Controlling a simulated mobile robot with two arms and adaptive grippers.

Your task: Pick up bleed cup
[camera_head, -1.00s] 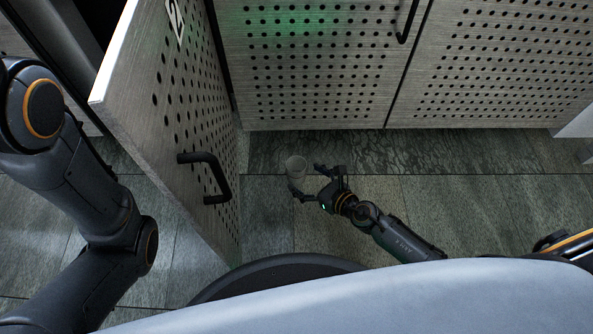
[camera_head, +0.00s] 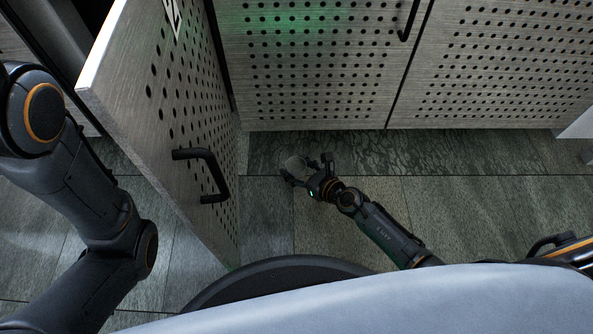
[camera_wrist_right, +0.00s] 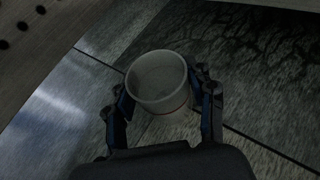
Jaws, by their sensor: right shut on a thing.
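The bleed cup (camera_head: 294,165) is a small translucent whitish cup at floor level, in front of the perforated panels. In the right wrist view the cup (camera_wrist_right: 157,82) shows its open rim and a reddish line low on its side. My right gripper (camera_head: 306,172) has its fingers on either side of the cup. In the right wrist view the gripper (camera_wrist_right: 163,105) is shut on the cup, one finger on each side. I cannot tell whether the cup touches the floor. My left arm shows at the left, but its gripper is out of view.
An open perforated door (camera_head: 180,110) with a black handle (camera_head: 207,174) stands left of the cup. Closed perforated panels (camera_head: 310,65) stand behind it. The tiled floor (camera_head: 470,215) is clear to the right.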

